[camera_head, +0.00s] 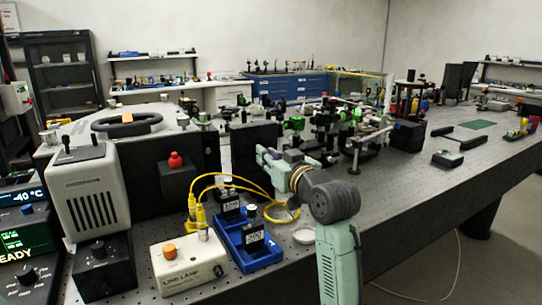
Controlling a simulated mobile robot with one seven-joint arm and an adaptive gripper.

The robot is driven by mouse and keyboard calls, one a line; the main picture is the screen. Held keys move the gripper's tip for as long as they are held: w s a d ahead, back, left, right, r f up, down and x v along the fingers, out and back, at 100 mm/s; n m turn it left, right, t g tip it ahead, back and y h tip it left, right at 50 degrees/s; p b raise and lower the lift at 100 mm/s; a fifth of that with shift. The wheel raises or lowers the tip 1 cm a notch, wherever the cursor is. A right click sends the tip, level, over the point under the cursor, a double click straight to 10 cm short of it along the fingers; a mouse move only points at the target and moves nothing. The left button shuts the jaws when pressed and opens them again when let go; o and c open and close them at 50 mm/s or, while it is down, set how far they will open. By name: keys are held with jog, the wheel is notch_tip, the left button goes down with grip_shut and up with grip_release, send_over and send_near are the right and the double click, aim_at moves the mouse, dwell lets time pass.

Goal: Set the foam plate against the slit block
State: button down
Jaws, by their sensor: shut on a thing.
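My gripper (266,158) is at the middle of the view, over the bench, pointing left and away from the camera. Its jaws are small and partly lost against the dark background. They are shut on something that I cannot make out. A dark upright plate (253,138) shows right behind the jaws; I cannot tell whether it is the foam plate or whether they touch it. Two black blocks with white labels, one on the left (229,208) and one on the right (254,239), are at the blue tray (268,259). I cannot tell which thing is the slit block.
A white line lamp box (188,266) and yellow cables (228,177) lie left of my arm. A grey vented housing (90,195) stands at left. Optical mounts (325,125) crowd the bench behind my gripper. The bench at right (400,185) is mostly clear.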

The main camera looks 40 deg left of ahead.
aim_at(244, 155)
jog(key=s, duration=0.1)
jog(key=s+a, duration=0.1)
jog(key=s, duration=0.1)
jog(key=s+a, duration=0.1)
jog(key=shift+s, duration=0.35)
jog(key=c, duration=1.5)
grip_release()
jog(key=shift+s, duration=0.1)
jog(key=shift+d, duration=0.25)
jog(key=v, duration=1.1)
jog(key=shift+s+d, duration=0.1)
jog(key=shift+d, duration=0.2)
